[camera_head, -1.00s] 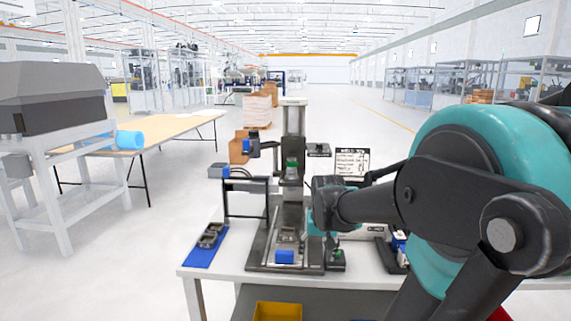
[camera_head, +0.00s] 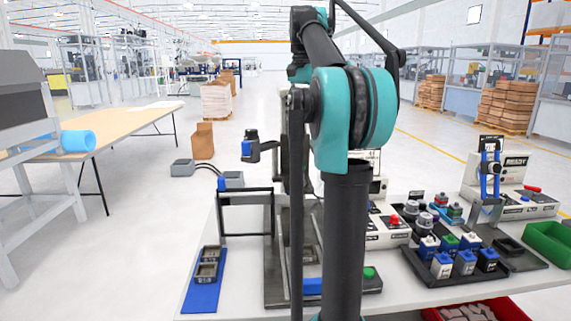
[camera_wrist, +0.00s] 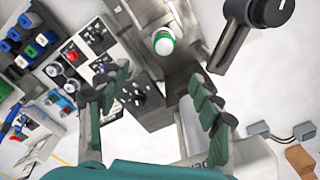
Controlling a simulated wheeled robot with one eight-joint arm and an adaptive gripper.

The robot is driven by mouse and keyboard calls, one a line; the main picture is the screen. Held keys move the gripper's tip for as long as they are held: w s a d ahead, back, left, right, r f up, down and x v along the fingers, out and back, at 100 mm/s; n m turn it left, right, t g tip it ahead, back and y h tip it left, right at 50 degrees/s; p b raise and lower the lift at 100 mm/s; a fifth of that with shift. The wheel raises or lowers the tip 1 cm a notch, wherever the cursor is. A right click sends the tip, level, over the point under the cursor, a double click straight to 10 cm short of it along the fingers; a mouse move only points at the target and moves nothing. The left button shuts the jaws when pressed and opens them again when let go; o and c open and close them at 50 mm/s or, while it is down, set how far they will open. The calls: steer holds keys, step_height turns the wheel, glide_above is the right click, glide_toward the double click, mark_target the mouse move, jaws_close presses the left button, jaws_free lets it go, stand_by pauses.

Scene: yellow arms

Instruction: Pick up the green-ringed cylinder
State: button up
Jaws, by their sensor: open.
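The green-ringed cylinder (camera_wrist: 163,43) shows in the wrist view as a short white cylinder with a green ring. It sits on a grey metal fixture (camera_wrist: 178,85) near the top middle. In the head view my arm covers the place where it stands. My gripper (camera_wrist: 160,92) is open and empty in the wrist view, with one finger at left and one at right. The cylinder appears beyond the fingertips, roughly between their lines and not touching them. I cannot tell the exact distance. My gripper is not clearly visible in the head view.
A black round-ended part (camera_wrist: 270,10) juts close to the cylinder's right in the wrist view. A black control box (camera_wrist: 143,100) lies by the fixture. In the head view, a tray of several small blocks (camera_head: 435,273) and a green bin (camera_head: 549,243) stand at right.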

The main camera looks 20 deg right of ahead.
glide_toward(298, 161)
steer(key=f, duration=0.5)
steer(key=shift+w+d+f, duration=0.1)
steer(key=shift+d, duration=0.2)
steer(key=shift+w+a+f, duration=0.1)
steer(key=shift+f, duration=1.25)
steer(key=shift+w+a+f, duration=0.1)
steer(key=shift+f, duration=1.25)
steer(key=c, duration=1.3)
steer(key=shift+r, duration=0.1)
steer(key=shift+c, duration=0.2)
